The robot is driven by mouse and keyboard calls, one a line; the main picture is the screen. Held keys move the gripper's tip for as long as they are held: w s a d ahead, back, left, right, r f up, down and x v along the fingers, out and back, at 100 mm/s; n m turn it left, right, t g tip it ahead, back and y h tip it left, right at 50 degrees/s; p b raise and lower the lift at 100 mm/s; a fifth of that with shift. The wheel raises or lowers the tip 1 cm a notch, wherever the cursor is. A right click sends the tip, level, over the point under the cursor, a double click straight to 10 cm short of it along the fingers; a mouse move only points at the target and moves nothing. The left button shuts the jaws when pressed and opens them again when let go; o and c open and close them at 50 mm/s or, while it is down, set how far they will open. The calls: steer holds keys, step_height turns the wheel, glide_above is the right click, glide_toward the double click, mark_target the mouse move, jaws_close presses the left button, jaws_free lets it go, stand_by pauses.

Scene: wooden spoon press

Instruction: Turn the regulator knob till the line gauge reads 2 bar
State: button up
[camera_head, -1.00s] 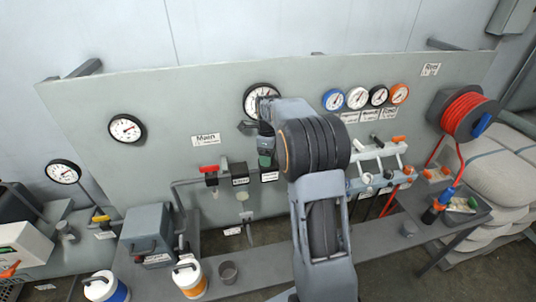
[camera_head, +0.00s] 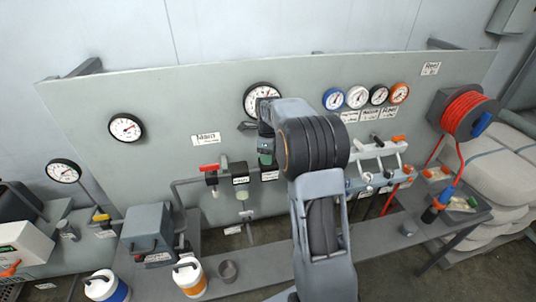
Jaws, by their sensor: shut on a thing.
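The line gauge (camera_head: 257,94) is a white, black-rimmed dial on the panel, above my gripper. My arm covers its lower right part, and its reading is too small to tell. My gripper (camera_head: 265,154) points down in front of the panel, below this gauge, partly hidden by my own wrist. It is shut on the regulator knob, of which only a small dark green part (camera_head: 265,160) seems to show at the fingertips. The knob sits above the pipe fittings, just right of a red-handled valve (camera_head: 210,168).
Another black-rimmed gauge (camera_head: 126,128) hangs on the left of the panel (camera_head: 180,95). Several coloured gauges (camera_head: 357,97) sit to the right above a manifold (camera_head: 375,160). A red hose reel (camera_head: 468,116) is at the far right. Canisters (camera_head: 190,280) stand at the lower left.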

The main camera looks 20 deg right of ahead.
steer(key=shift+n, duration=0.4)
steer(key=n, duration=1.3)
steer(key=shift+w+n, duration=0.1)
steer(key=shift+n, duration=0.3)
steer(key=n, duration=0.4)
steer(key=shift+n, duration=0.3)
steer(key=shift+r+n, duration=0.1)
steer(key=shift+n, duration=2.4)
steer(key=o, duration=0.9)
